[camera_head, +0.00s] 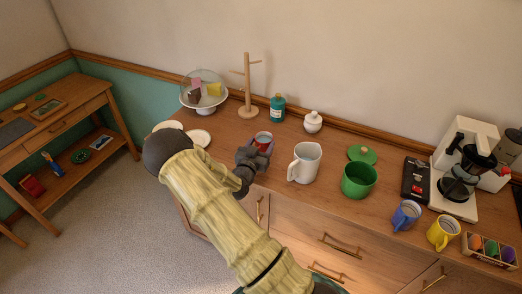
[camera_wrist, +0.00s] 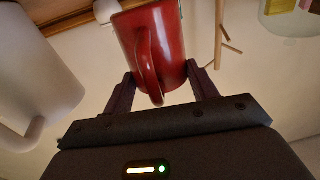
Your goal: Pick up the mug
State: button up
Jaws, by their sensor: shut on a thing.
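A red mug (camera_head: 264,138) is at my gripper (camera_head: 251,157) over the wooden counter (camera_head: 222,124), left of the white pitcher. In the wrist view, the red mug (camera_wrist: 158,42) fills the space between the two fingers of my gripper (camera_wrist: 162,88), with its handle towards the camera. The fingers are shut on the mug's sides. Whether the mug's base touches the counter cannot be told. Two other mugs, one blue (camera_head: 405,215) and one yellow (camera_head: 443,232), stand at the right of the counter.
The white pitcher (camera_head: 305,163) stands close to the right of the red mug, with a green pot (camera_head: 359,181) beyond it. Behind are a wooden mug tree (camera_head: 248,88), a teal bottle (camera_head: 277,107) and a white lidded jar (camera_head: 313,122). A coffee machine (camera_head: 464,164) stands far right.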

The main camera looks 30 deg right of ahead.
jog(key=shift+r+b, duration=0.5)
jog(key=shift+r, duration=2.55)
